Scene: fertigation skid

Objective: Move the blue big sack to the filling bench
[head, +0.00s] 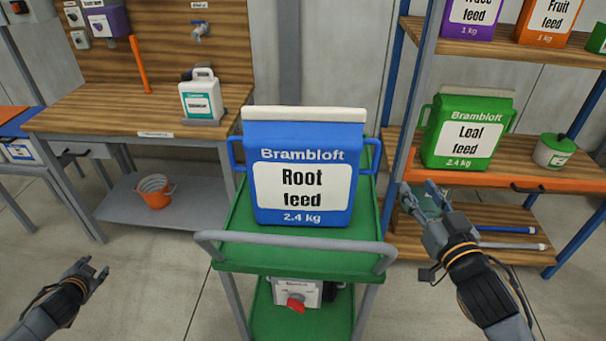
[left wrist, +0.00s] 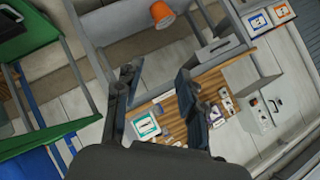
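The blue big sack (head: 302,208), marked Root feed 2.4 kg, stands upright on the top of a green cart (head: 300,256). It has a blue handle on each side. A wooden bench (head: 110,112) with a tap above it is behind and left of the cart; its edge label is too small to read. My left gripper (head: 97,274) is open and empty, low at the left, apart from the sack; its spread fingers also show in the left wrist view (left wrist: 160,92). My right gripper (head: 420,190) is open and empty, right of the sack in front of the shelf.
A white jug (head: 201,97) stands on the bench's right part, and an orange bucket (head: 154,191) on its lower shelf. A rack at the right holds a green sack (head: 466,131) and a small pot (head: 553,151). The cart's grey handle (head: 296,243) faces me. Floor at left is clear.

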